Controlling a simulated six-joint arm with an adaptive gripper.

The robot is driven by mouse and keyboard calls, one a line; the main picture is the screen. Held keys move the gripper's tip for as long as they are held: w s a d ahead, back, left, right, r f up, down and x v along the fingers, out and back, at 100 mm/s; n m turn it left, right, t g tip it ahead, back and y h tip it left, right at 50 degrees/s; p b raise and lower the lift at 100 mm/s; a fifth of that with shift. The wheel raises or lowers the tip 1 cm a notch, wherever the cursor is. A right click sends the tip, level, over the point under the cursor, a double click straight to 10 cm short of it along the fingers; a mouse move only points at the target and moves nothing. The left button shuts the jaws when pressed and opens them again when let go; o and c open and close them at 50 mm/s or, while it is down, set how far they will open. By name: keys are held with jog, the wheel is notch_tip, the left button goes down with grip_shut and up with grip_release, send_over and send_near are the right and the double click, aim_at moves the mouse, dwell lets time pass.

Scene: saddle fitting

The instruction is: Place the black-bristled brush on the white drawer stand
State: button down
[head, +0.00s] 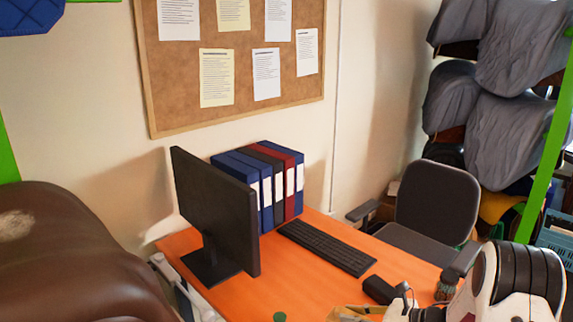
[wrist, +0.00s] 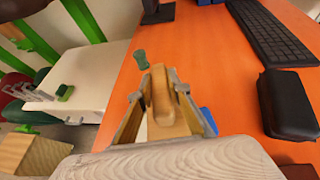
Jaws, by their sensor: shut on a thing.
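My gripper (wrist: 159,92) is shut on a tan wooden piece (wrist: 160,112), which I take for the brush. Its bristles do not show, so I cannot confirm their colour. A broad pale wood-grained surface (wrist: 190,160) fills the bottom of the wrist view, close to the camera. In the head view a tan part (head: 350,312) shows at the bottom edge, over the orange desk. A white stand (wrist: 102,70) is left of the desk in the wrist view, with a green-topped brush (wrist: 65,92) and grey items on it. Its drawers are not clear.
The orange desk (head: 300,285) holds a monitor (head: 215,210), binders (head: 262,180), a keyboard (head: 325,248), a black case (wrist: 288,105) and a small green object (wrist: 140,59). A dark-tufted object (head: 446,286) is near my arm. A brown saddle (head: 70,255) is at left.

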jog(key=s+r, duration=0.1)
jog(key=s, duration=1.1)
jog(key=shift+s+a+r+t, duration=0.25)
jog(key=shift+r+t, duration=0.05)
dwell(0.4)
jog(key=w+d+m+t+h, duration=0.1)
jog(key=w+d+m+h, duration=0.1)
jog(key=d, duration=1.1)
jog(key=w+d+r+m+t+h, duration=0.1)
jog(key=w+d, duration=0.3)
jog(key=d, duration=0.9)
jog(key=w+d+r+m+t+h, duration=0.1)
jog(key=w+d+m+t+h, duration=0.1)
jog(key=d, duration=1.1)
jog(key=shift+w+m+h, duration=0.3)
jog(key=shift+w+m, duration=0.5)
jog(key=shift+w, duration=0.3)
jog(key=shift+f, duration=0.2)
notch_tip(320, 180, down, 6)
jog(key=shift+t, duration=0.3)
jog(key=shift+f, duration=0.1)
